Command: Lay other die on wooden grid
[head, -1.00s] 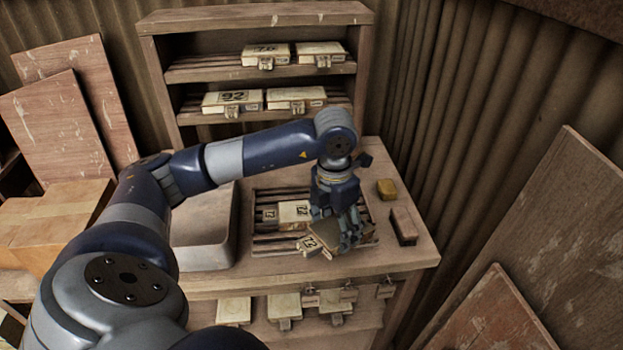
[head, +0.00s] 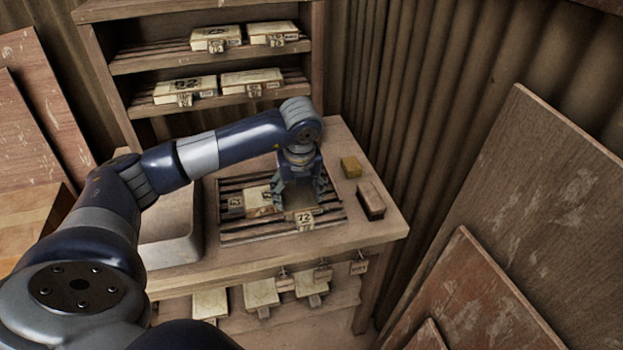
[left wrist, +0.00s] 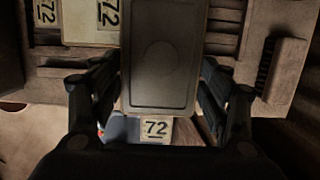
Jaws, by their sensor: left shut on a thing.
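My left gripper (head: 299,200) is shut on a flat die with a "72" tag (head: 303,219). The held die (left wrist: 160,60) shows its grey face with a faint round mark in the left wrist view, between the fingers. It is over the right part of the wooden grid (head: 240,233); I cannot tell if it touches the slats. A second, cream die (head: 257,201) lies on the grid just left of it, and it also shows in the left wrist view (left wrist: 90,30) with "72" tags. My right gripper is not in view.
A yellow block (head: 350,166) and a brown brush (head: 370,200) lie on the bench right of the grid. A grey basin (head: 170,253) stands left of it. Boards lean at the right.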

